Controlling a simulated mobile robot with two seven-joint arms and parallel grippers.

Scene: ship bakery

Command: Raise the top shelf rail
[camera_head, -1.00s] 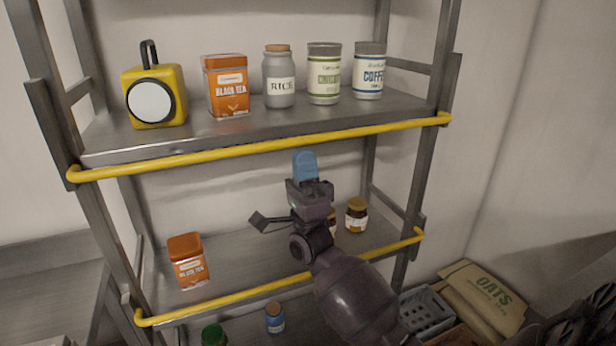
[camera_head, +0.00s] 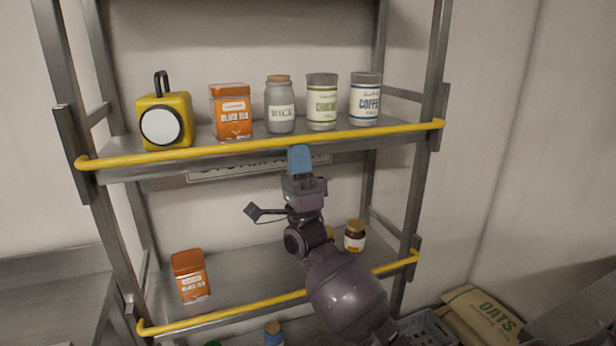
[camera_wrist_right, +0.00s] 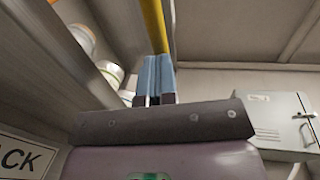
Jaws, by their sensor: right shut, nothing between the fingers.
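The yellow top shelf rail (camera_head: 250,146) spans the front of the upper shelf (camera_head: 190,167) between the two posts. It now runs just above the shelf's front edge, in front of the jar bottoms. My right gripper (camera_head: 299,155) is shut and empty, its blue fingertips pointing up at the underside of the rail near its middle. In the right wrist view the blue fingers (camera_wrist_right: 155,78) meet the yellow rail (camera_wrist_right: 154,28) from below; they look to be touching. My left gripper is not in view.

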